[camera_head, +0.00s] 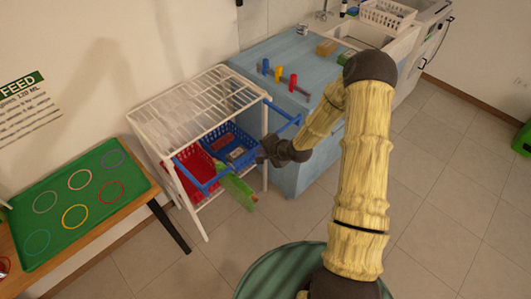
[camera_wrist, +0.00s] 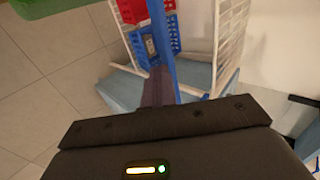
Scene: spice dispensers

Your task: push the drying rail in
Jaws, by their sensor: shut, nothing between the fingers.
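The drying rail (camera_head: 283,112) is a blue bar frame on the white wire rack (camera_head: 195,105). It sticks out from the rack's front, with one side arm at each end. My gripper (camera_head: 262,157) is shut and empty at the rail's front bar, near its middle. In the wrist view the blue rail (camera_wrist: 160,35) runs down the picture to the dark fingers (camera_wrist: 157,82) and overlaps them. I cannot tell whether they touch. Part of the front bar is hidden behind my gripper and wrist.
A green sheet-like thing (camera_head: 236,187) hangs by the rail's left part. Red (camera_head: 193,170) and blue (camera_head: 232,145) baskets sit inside the rack. A blue counter (camera_head: 285,60) with coloured dispensers stands right of it, a table with a green tray (camera_head: 75,205) left. Floor in front is clear.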

